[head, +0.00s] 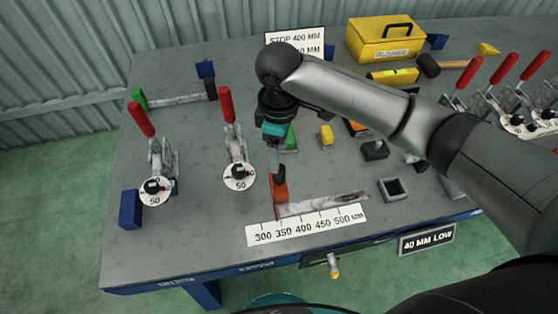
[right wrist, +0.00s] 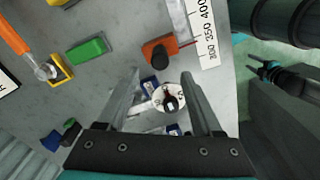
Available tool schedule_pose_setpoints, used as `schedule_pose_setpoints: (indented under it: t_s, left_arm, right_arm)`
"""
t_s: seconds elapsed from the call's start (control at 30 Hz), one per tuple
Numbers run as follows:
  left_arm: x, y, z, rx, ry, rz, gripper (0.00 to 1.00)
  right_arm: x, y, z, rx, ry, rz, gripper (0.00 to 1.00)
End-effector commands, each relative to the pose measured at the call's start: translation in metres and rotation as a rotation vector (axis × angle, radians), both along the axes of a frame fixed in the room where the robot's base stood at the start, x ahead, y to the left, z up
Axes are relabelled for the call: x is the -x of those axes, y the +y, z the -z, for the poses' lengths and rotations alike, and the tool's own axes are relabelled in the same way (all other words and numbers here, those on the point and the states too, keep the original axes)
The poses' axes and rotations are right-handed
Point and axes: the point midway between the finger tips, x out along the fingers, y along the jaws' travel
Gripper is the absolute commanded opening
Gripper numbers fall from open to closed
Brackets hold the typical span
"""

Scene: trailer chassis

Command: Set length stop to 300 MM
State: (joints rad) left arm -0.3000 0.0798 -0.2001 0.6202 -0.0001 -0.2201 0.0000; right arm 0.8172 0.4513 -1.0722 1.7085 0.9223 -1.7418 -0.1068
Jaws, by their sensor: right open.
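The length stop is an orange block (head: 279,189) with a black knob, at the left end of a worn metal rail (head: 330,204). It sits near the 300 end of the white scale (head: 306,225); the exact reading cannot be told. In the right wrist view the orange block (right wrist: 153,48) lies beyond the fingertips, its thin pointer toward the scale (right wrist: 207,40) around 300 to 350.
Red-handled toggle clamps (head: 238,160) stand left of the stop, with more at the far right. A green block (head: 290,138), yellow block (head: 326,135) and grey square socket (head: 392,188) lie nearby. A yellow toolbox (head: 384,40) and a stop sign card (head: 295,42) stand at the back.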

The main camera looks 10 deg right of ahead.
Motion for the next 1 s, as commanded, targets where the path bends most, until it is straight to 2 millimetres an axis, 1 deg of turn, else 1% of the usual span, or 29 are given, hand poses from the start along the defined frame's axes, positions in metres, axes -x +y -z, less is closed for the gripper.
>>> schedule_pose_setpoints:
  t_s: [0.03,0.1,0.2,0.3,0.43,0.67,0.73,0.83,0.97,1.0]
  left_arm:
    - [0.0,0.0,-0.004,0.0,0.0,0.0,0.5]
    - [0.0,0.0,-0.006,0.0,0.0,0.0,0.5]
    - [0.0,0.0,-0.008,0.0,0.0,0.0,0.5]
    - [0.0,0.0,-0.009,0.0,0.0,0.0,0.5]
    - [0.0,0.0,-0.01,0.0,0.0,0.0,0.5]
    - [0.0,0.0,-0.009,0.0,0.0,0.0,0.5]
    - [0.0,0.0,-0.01,0.0,0.0,0.0,0.5]
    - [0.0,0.0,-0.011,0.0,0.0,0.0,0.5]
    - [0.0,0.0,-0.016,0.0,0.0,0.0,0.5]
    - [0.0,0.0,-0.018,-0.001,0.001,0.0,0.5]
  right_arm:
    - [-0.001,0.0,-0.014,-0.001,-0.004,-0.002,0.67]
    - [-0.001,0.0,-0.028,-0.002,-0.003,0.0,0.67]
    - [-0.001,0.0,-0.043,-0.001,-0.003,0.0,0.67]
    - [0.0,0.0,-0.052,-0.001,0.0,-0.001,0.67]
    - [0.0,0.0,-0.058,-0.001,0.0,0.0,0.67]
    - [0.0,0.0,-0.058,0.0,0.0,0.0,0.67]
    - [0.0,0.0,-0.058,-0.001,0.0,0.001,0.61]
    - [0.003,-0.002,-0.053,-0.025,0.011,0.019,0.5]
    - [0.014,-0.009,-0.036,-0.123,0.045,0.096,0.36]
    - [0.018,-0.013,-0.029,-0.165,0.055,0.133,0.31]
